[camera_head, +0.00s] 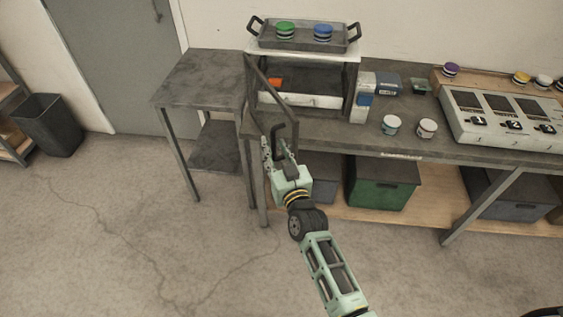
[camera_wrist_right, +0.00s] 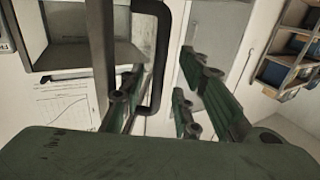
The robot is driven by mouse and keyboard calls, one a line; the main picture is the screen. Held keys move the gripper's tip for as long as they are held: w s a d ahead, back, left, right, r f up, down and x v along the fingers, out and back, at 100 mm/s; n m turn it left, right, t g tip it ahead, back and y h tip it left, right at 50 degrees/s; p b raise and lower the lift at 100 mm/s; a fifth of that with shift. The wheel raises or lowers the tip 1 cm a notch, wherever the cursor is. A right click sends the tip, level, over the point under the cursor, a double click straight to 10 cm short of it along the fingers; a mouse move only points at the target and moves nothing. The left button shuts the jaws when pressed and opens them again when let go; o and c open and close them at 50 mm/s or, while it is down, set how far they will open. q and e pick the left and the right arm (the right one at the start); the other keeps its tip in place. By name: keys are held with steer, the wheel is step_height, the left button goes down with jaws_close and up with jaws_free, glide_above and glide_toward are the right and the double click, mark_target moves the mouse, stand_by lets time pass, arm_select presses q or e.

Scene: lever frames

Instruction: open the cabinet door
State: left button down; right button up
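The cabinet (camera_head: 308,101) is a pale box with a dark opening, standing on the workbench. Its dark-framed door (camera_head: 268,80) stands open, swung out from the left side toward me. An orange object (camera_head: 275,83) shows inside. A dark handle (camera_head: 294,131) is on the door; it also shows in the right wrist view (camera_wrist_right: 158,60) as a bent bar. My right gripper (camera_head: 279,146) is at the handle. In the right wrist view its fingers (camera_wrist_right: 152,103) are spread apart, with the handle's lower end between them; contact cannot be told. My left gripper is out of view.
A tray (camera_head: 276,43) with green and blue round items sits on the cabinet. Jars (camera_head: 390,124) and a control panel (camera_head: 500,118) are to the right. A side table (camera_head: 200,80) stands left of the cabinet. Bins sit below. The floor at front left is clear.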

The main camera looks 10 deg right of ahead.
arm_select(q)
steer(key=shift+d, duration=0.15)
arm_select(e)
steer(key=s+d, duration=0.2)
steer(key=s, duration=0.9)
steer(key=shift+d+r, duration=0.1)
